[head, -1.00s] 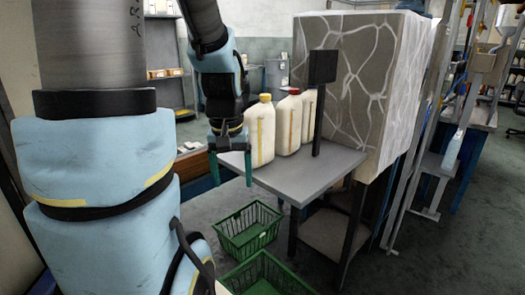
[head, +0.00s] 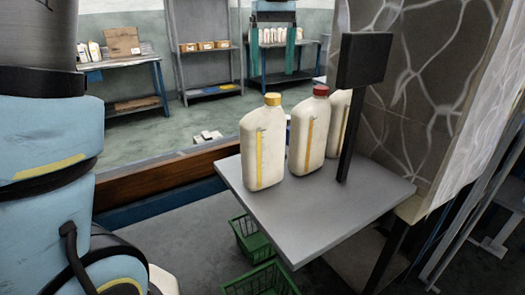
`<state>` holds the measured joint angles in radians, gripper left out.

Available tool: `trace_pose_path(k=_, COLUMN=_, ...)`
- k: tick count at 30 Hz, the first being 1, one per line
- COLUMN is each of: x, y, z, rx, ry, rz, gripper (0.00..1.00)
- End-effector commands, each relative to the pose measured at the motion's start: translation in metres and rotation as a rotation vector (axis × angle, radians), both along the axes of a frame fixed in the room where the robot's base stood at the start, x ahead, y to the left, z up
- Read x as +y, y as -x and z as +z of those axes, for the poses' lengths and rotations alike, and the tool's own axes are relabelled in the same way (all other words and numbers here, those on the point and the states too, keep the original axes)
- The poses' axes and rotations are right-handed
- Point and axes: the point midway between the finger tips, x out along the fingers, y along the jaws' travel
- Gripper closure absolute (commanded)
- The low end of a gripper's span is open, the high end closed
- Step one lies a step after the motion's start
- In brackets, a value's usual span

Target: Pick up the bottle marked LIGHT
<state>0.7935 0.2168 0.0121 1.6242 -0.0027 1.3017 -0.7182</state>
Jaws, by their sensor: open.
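Three cream bottles stand upright on a grey table (head: 310,225). The nearest is the yellow-capped bottle (head: 270,150). The red-capped bottle (head: 308,140) stands to its right, and a third bottle (head: 338,118) is partly hidden behind a dark post. The first two show yellow vertical strips. I cannot read any marking, so I cannot tell which is LIGHT. My gripper (head: 272,70) is at the top of the head view, its two teal fingers pointing down, apart and empty. In the picture it is above the yellow-capped bottle, not touching it.
The dark post with a flat panel (head: 364,60) rises from the table beside the bottles. A marbled block (head: 425,100) stands at the right. Green baskets (head: 250,238) sit below the table's front-left edge. The table's front is clear.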

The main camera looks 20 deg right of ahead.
Motion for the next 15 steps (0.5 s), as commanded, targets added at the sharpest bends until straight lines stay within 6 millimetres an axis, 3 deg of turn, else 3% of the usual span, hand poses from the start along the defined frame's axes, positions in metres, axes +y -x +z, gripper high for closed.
trace_pose_path(k=8, x=0.001, y=0.002, z=-0.021, rx=0.003, ry=-0.002, rz=0.000, gripper=0.19)
trace_pose_path(k=15, x=0.001, y=0.003, z=-0.056, rx=0.002, ry=-0.002, rz=0.000, gripper=0.19)
